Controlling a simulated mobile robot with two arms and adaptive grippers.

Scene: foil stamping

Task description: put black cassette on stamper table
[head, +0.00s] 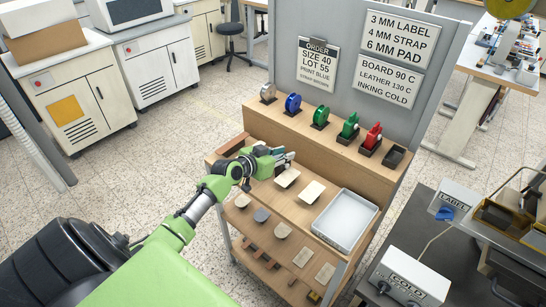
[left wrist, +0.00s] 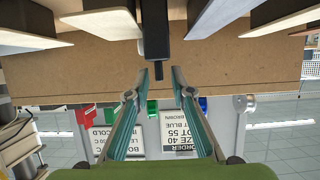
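A black upright block with a narrow tip (left wrist: 155,45), which looks like the black cassette, shows in the left wrist view between pale pads, in line with the gap between my fingers. My left gripper (head: 288,159) is over the left part of the wooden rack. In the left wrist view its fingers (left wrist: 161,78) are apart, one on each side of the tip; I cannot tell if they touch it. In the head view my gripper mostly hides this block. The dark grey table (head: 415,232) at the right carries equipment; its stamper table cannot be made out clearly. My right gripper is out of view.
The rack's upper ledge holds a silver roll (head: 268,92), a blue roll (head: 293,103), a green roll (head: 321,116), a green cassette (head: 349,127), a red cassette (head: 373,136) and a low black holder (head: 394,157). A white tray (head: 345,222) and several pads lie below. A grey board (head: 340,80) rises behind.

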